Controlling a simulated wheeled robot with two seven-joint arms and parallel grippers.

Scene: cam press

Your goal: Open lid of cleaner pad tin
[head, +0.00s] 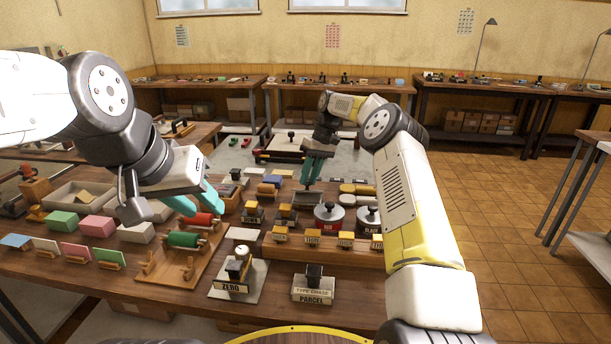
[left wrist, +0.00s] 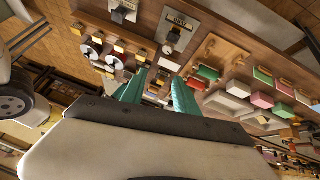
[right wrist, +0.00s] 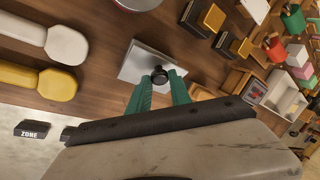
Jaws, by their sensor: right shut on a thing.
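The cleaner pad tin is most likely the small grey metal box (head: 308,198) in the middle of the table. In the right wrist view its silver lid (right wrist: 146,62) shows, with a round black knob (right wrist: 159,75) on top. My right gripper (head: 311,181) points down over it and is shut on the knob; the fingertips (right wrist: 159,80) sit on either side of it. I cannot tell whether the lid is lifted off the tin. My left gripper (head: 201,208) is open and empty, above the red roller; its parted fingers show in the left wrist view (left wrist: 158,84).
A red roller (head: 201,220) and green roller (head: 186,240) lie in a wooden rack at the front left. White and yellow handled pieces (right wrist: 28,78) lie near the right gripper. Stamps crowd the middle.

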